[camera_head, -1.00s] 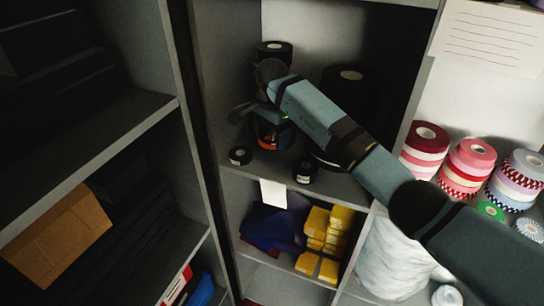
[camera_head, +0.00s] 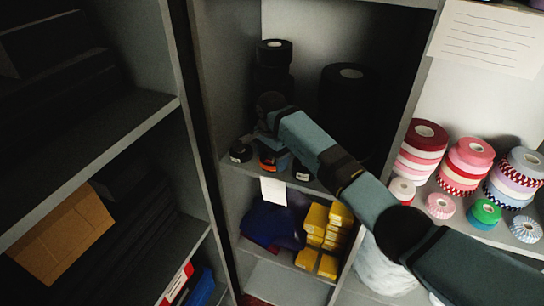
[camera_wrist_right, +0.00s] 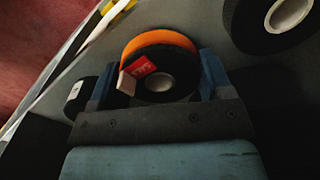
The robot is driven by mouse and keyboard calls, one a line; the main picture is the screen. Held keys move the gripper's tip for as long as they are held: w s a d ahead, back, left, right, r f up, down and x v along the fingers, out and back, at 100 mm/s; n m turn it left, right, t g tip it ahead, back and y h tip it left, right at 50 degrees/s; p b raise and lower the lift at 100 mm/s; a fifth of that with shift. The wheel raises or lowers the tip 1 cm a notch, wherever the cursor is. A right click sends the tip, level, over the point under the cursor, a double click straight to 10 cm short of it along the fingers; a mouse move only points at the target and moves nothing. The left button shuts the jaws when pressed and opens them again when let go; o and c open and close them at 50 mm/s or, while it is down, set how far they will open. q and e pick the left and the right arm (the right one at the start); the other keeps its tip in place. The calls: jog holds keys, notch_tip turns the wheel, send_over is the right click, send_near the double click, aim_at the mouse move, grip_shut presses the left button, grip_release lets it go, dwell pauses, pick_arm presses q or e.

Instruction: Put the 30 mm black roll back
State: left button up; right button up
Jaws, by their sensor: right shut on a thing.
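My right gripper (camera_head: 272,147) is shut on a black roll (camera_wrist_right: 165,60) with a pale core. The wrist view shows an orange band (camera_wrist_right: 150,44) at its far edge and a red and white label on it. I cannot tell whether the orange is part of the same roll. It is at the front of the middle shelf (camera_head: 318,186), between two small black rolls, one on the left (camera_head: 240,152) and one on the right (camera_head: 303,174). I cannot tell whether it touches the shelf. My left gripper is out of view.
A stack of black rolls (camera_head: 273,55) stands at the back left of the shelf, and a wider black stack (camera_head: 350,90) at the back right. A white card (camera_head: 273,191) hangs at the shelf edge. Yellow packs (camera_head: 316,225) lie below. Coloured rolls (camera_head: 470,160) stand right.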

jog(key=o, duration=0.9)
jog(key=shift+r, duration=0.25)
notch_tip(320, 180, up, 12)
jog(key=shift+f+b, duration=0.15)
jog(key=shift+b, duration=0.7)
